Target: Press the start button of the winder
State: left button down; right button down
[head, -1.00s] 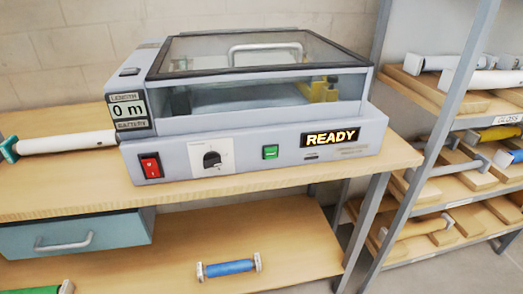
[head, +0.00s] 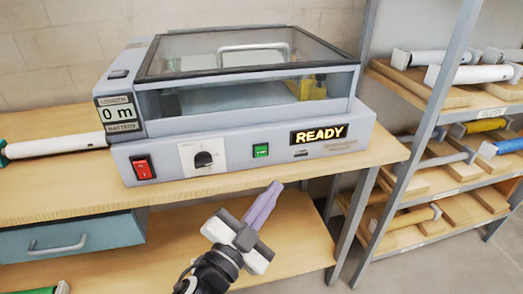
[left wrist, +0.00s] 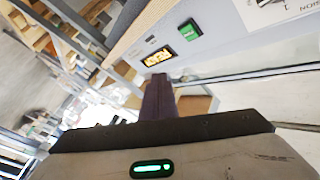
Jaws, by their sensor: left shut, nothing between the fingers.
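The winder (head: 240,110) is a grey machine with a clear lid, standing on a wooden bench. Its green button (head: 261,151) is on the front panel, between a black dial (head: 203,158) and a lit READY display (head: 318,135). The green button also shows in the left wrist view (left wrist: 189,30), with the READY display (left wrist: 159,57) beside it. My left gripper (head: 274,190) is shut and empty, in front of the bench edge, below and apart from the button. Its fingers show in the left wrist view (left wrist: 158,85). My right gripper is not in view.
A red rocker switch (head: 142,168) is at the panel's left, below a 0 m length display (head: 118,112). The bench's front edge (head: 70,212) runs below the panel. A shelf rack (head: 420,120) with rolls stands at the right.

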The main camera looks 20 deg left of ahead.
aim_at(261, 152)
pick_arm(q)
jog(key=shift+d+r, duration=0.1)
jog(key=shift+r, duration=0.15)
jog(key=shift+w, duration=0.1)
jog(key=shift+w+a+p, duration=0.15)
jog(key=shift+w+a, duration=0.7)
jog(key=shift+w, duration=0.35)
jog(key=shift+w+a+p, duration=0.1)
jog(key=shift+w+a, duration=0.7)
jog(key=shift+w, duration=0.4)
jog(key=shift+w+a+p, duration=0.15)
jog(key=shift+w+a, duration=0.7)
jog(key=shift+w, duration=0.35)
jog(key=shift+w+a, duration=0.1)
jog(key=shift+w, duration=0.05)
jog(key=shift+w+a, duration=0.15)
jog(key=shift+w, duration=0.05)
jog(key=shift+w+a, duration=0.25)
jog(key=shift+w, duration=0.1)
jog(key=shift+s, duration=0.1)
dwell(0.3)
jog(key=shift+s+d, duration=0.45)
jog(key=shift+s, duration=0.15)
